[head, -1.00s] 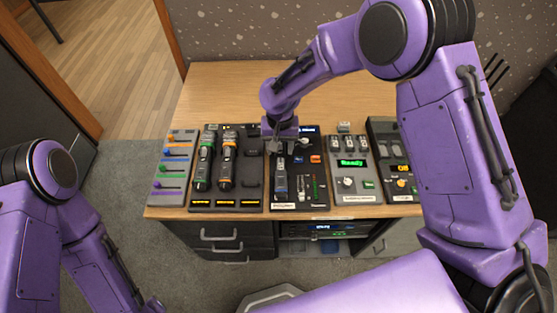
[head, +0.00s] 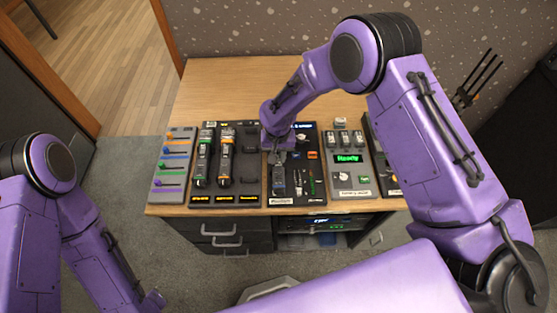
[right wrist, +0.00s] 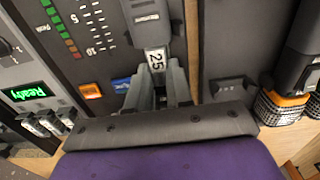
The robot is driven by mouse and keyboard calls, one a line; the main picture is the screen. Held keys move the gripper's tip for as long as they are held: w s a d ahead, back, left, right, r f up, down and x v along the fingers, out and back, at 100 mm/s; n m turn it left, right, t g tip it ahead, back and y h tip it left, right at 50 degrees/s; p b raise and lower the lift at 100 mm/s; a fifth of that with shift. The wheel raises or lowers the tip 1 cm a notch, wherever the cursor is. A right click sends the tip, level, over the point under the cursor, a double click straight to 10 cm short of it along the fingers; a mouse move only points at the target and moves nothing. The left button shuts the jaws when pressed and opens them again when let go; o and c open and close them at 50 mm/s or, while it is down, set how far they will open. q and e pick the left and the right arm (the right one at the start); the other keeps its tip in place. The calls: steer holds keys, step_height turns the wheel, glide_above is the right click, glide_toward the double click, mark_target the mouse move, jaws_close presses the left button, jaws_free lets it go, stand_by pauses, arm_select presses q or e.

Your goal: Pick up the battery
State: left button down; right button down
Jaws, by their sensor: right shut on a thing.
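My right gripper (head: 279,156) reaches down over the black panel left of the Ready unit. In the right wrist view its fingers (right wrist: 157,92) are shut on the end of a dark grey device (right wrist: 150,14) with a white "25" label. In the head view this device (head: 278,182) lies along the panel; I cannot tell whether it is raised. Nothing I see is clearly marked as a battery. Several small grey upright blocks (head: 344,138) sit in the unit with the green "Ready" display; they also show in the right wrist view (right wrist: 50,122).
The wooden desk (head: 215,85) is clear behind the panels. Left stand a grey slider panel (head: 172,165) and a black panel (head: 241,197) holding two handheld devices, green-banded (head: 203,160) and orange-banded (head: 226,160). A dark panel at right is partly behind my right arm.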

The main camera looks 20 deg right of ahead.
steer(key=shift+r, duration=0.25)
step_height(320, 180, up, 2)
steer(key=shift+w+r+b, duration=0.1)
steer(key=shift+r+b, duration=0.05)
steer(key=shift+b, duration=0.85)
steer(key=s+d+r+p, duration=0.1)
steer(key=s+r+p, duration=0.3)
steer(key=s+r, duration=1)
steer(key=shift+d, duration=0.25)
